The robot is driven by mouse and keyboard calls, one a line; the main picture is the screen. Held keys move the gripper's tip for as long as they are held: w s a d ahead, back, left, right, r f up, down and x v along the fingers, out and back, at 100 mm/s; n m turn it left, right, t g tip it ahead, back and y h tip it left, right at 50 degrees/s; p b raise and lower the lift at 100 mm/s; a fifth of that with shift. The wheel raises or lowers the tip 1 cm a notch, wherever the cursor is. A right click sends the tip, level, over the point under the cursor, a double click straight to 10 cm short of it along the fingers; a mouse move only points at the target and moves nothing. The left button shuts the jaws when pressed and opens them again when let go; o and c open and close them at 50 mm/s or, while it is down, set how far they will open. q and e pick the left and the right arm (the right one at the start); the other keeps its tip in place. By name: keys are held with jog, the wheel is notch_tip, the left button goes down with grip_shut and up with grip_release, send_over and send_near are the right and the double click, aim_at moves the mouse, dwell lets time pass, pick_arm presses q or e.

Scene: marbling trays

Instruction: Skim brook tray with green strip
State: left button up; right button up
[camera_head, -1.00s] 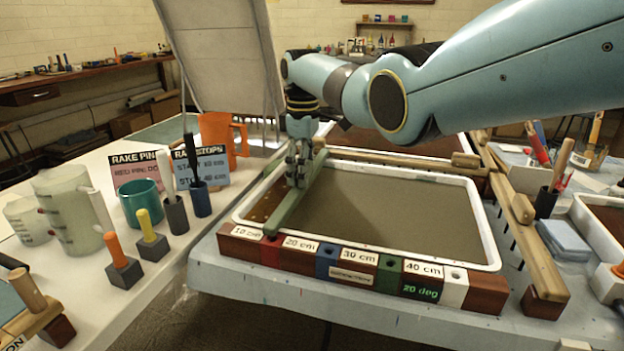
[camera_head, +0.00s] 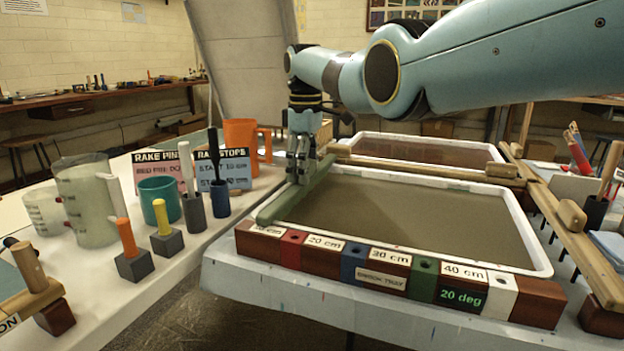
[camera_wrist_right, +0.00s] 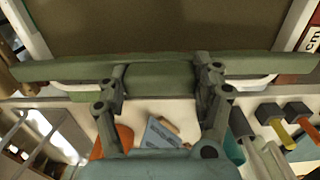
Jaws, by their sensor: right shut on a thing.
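My right gripper (camera_head: 300,172) is shut on the green strip (camera_head: 282,203) and points down at the left end of the brook tray (camera_head: 540,250). The strip lies lengthwise along the tray's left rim, from front to back. In the right wrist view the two fingers (camera_wrist_right: 165,82) hold the strip (camera_wrist_right: 50,70) near its middle, with parts of the white rim (camera_wrist_right: 258,84) showing beneath it. The liquid (camera_head: 400,220) is an even grey-brown. I cannot tell whether the strip touches the rim. My left gripper is not in view.
A wooden rail with coloured blocks and labels (camera_head: 323,263) runs along the tray's front. A second tray (camera_head: 440,143) is behind. On the left table stand cups, an orange jug (camera_head: 240,135), handled tools (camera_head: 133,262) and signs. A wooden rail (camera_head: 560,220) borders the right side.

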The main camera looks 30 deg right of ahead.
jog(key=shift+w+a+f+b, duration=0.25)
jog(key=shift+w+a+b, duration=0.2)
jog(key=shift+b, duration=0.65)
jog(key=shift+w+b, duration=0.15)
jog(key=shift+b, duration=0.2)
notch_tip(320, 180, up, 2)
jog(key=shift+w+a+p, duration=0.1)
jog(key=shift+p, duration=0.4)
jog(key=shift+r, duration=0.35)
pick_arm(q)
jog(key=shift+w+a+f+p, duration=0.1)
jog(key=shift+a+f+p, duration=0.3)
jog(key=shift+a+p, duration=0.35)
pick_arm(e)
notch_tip(320, 180, up, 3)
jog(key=shift+f, duration=0.1)
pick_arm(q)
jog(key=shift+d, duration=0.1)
